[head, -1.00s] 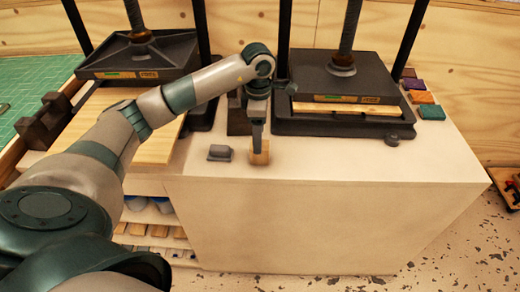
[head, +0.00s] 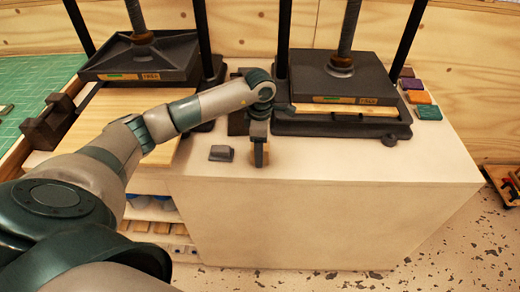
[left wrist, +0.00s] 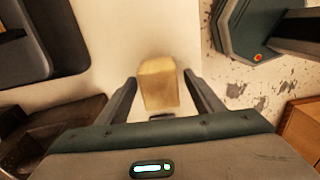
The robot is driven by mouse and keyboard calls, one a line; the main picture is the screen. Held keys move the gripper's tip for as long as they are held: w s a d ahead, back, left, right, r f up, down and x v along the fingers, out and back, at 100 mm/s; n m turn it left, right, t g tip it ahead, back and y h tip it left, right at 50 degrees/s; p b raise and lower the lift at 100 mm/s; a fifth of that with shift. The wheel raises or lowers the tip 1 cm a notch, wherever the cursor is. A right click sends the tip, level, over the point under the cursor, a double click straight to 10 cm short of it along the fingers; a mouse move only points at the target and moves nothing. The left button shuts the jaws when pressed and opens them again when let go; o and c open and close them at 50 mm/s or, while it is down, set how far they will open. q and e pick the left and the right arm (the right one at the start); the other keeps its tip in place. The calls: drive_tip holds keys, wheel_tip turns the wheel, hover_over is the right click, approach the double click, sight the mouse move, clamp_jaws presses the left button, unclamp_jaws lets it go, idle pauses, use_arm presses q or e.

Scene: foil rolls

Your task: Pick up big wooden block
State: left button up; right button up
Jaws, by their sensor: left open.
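The big wooden block (left wrist: 159,84) is a pale wooden piece on the white bench top, and it shows between my left fingers in the left wrist view. In the head view only slivers of the block (head: 265,158) show, as my left gripper (head: 259,150) covers most of it. My left gripper (left wrist: 159,92) is open, with one finger on each side of the block and a small gap at each side. Whether the fingers touch it cannot be told for sure. My right gripper is not in view.
A small grey block (head: 221,153) lies just left of my left gripper on the bench top (head: 330,160). Two black presses (head: 140,58) (head: 345,85) stand behind. Several coloured blocks (head: 417,97) line the right edge. The bench's front right is clear.

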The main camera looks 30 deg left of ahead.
use_arm(q)
drive_tip(key=shift+f, duration=0.1)
drive_tip(key=shift+c, duration=0.6)
drive_tip(key=c, duration=1.1)
drive_tip(key=shift+o, duration=0.2)
drive_tip(key=shift+w+r+b, duration=0.1)
drive_tip(key=shift+r+b, duration=0.55)
drive_tip(key=shift+r, duration=0.1)
wheel_tip(320, 180, up, 2)
drive_tip(key=shift+r+b, duration=0.1)
drive_tip(key=shift+b, duration=0.6)
drive_tip(key=s+d+r+b, duration=0.2)
drive_tip(key=d+r, duration=0.5)
drive_tip(key=d, duration=0.4)
drive_tip(key=shift+s+d+r+b, duration=0.15)
drive_tip(key=shift+s+d+b, duration=0.15)
drive_tip(key=shift+b, duration=0.55)
drive_tip(key=shift+a, duration=0.1)
